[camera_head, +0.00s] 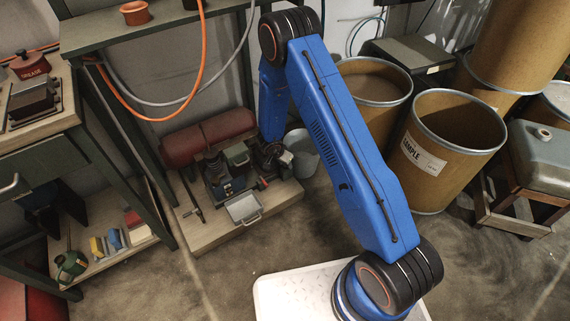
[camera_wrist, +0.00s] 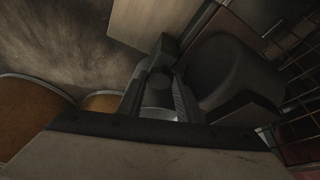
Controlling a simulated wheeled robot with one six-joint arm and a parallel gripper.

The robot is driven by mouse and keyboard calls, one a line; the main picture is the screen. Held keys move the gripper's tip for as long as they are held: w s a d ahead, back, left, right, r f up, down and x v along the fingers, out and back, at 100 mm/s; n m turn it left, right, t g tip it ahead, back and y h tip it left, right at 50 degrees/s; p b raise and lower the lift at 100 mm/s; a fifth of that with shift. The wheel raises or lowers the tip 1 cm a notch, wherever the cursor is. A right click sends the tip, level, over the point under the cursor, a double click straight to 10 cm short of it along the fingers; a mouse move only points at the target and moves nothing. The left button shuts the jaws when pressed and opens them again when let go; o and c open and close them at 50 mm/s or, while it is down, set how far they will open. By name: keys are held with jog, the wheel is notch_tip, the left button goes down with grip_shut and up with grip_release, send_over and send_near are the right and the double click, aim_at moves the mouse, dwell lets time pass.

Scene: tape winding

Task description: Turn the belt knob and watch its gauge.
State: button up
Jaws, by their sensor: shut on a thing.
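A small dark machine (camera_head: 222,178) stands on a low wooden platform (camera_head: 207,235) in the head view. My gripper (camera_head: 275,152) is down at the right end of this machine, partly hidden by my blue arm. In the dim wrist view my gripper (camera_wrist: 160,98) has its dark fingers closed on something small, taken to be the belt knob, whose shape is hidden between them. A large dark rounded part (camera_wrist: 228,75) is right beside the fingers. I cannot make out the gauge or its reading in either view.
A dark red cylinder (camera_head: 208,137) lies behind the machine. A metal tray (camera_head: 243,208) sits in front and a grey bucket (camera_head: 301,150) to the right. Large fibre drums (camera_head: 445,150) stand further right. An orange hose (camera_head: 150,118) hangs from the bench above.

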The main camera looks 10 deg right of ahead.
dwell(0.4)
jog(key=o, duration=1)
jog(key=shift+w, duration=0.1)
